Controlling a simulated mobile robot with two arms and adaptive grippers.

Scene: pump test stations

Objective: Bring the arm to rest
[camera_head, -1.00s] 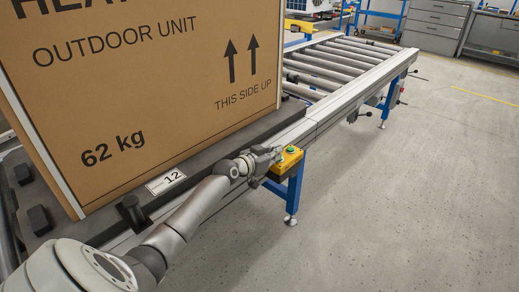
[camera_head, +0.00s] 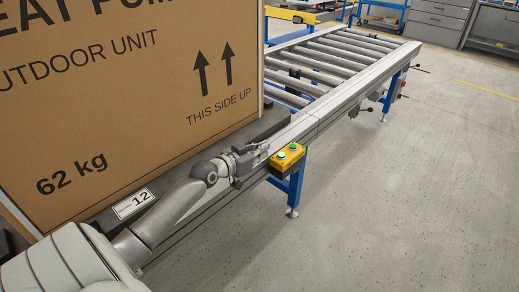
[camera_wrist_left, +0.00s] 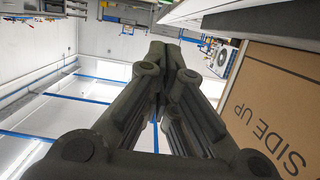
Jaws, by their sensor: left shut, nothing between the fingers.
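My left arm comes in from the lower left in the head view. My right gripper is not in view.
A large cardboard box (camera_head: 130,100) stands on the conveyor behind the arm, beside a label marked 12 (camera_head: 133,204). The roller conveyor (camera_head: 345,55) runs on to the back. The grey floor (camera_head: 420,190) to the right is clear. Drawer cabinets (camera_head: 438,22) stand at the back.

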